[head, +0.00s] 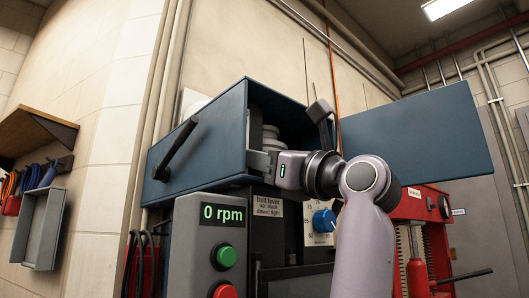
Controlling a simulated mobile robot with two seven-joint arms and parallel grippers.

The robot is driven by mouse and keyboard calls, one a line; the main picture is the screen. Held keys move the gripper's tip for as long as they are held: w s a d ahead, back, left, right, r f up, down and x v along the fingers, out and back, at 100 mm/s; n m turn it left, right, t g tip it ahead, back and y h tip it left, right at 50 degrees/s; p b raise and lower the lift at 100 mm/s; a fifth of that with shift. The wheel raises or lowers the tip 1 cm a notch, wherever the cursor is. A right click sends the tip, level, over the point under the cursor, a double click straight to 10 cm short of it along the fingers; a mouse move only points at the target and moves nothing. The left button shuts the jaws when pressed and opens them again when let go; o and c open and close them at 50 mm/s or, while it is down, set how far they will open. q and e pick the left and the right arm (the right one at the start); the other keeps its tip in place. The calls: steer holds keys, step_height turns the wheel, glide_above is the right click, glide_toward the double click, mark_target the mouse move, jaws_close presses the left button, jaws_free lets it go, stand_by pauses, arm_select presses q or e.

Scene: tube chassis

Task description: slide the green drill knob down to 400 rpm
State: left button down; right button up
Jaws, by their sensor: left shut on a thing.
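The drill's control box (206,240) is at the lower middle of the head view. Its display (222,213) reads 0 rpm. A green round button (226,256) sits below the display, with a red one (225,291) under it. I see no green sliding knob; the only knob showing is a blue dial (324,220) on a white scale plate. My left gripper (259,161) is at the open right side of the blue drill head (215,139), beside the grey pulley (270,137). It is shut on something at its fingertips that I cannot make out. My right gripper is not in view.
A blue cover (418,135) stands open on the right, behind my arm. A belt lever label (268,206) is below my gripper. A black handle (177,148) crosses the drill head's front. A red press (425,209) stands at right.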

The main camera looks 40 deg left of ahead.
arm_select(q)
steer(key=shift+f, duration=0.35)
steer(key=c, duration=0.9)
jaws_free()
steer(key=b+v, duration=0.1)
steer(key=v, duration=0.6)
steer(key=shift+d, duration=0.1)
